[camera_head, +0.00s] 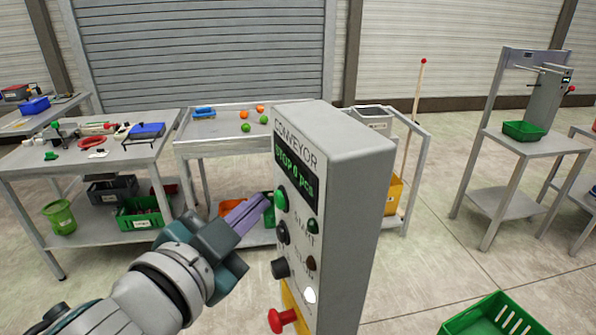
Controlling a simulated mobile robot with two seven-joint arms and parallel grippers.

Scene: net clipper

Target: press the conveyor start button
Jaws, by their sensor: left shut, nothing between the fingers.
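A grey conveyor control box (350,175) stands upright in front of me, lettered CONVEYOR. Its dark display (296,179) shows green text that seems to read STOP 0 pcs. The green start button (281,199) sits on its left face below the display, beside a label that seems to read START. My left gripper (266,203) is shut and empty. Its purple fingertips are just left of the green button; I cannot tell whether they touch it. My right gripper is not in view.
Black knobs (280,268) and a red mushroom button (281,320) stick out lower on the box. A tool table (90,160) and another table (225,145) with orange and green balls stand behind. A green crate (495,318) is at the lower right.

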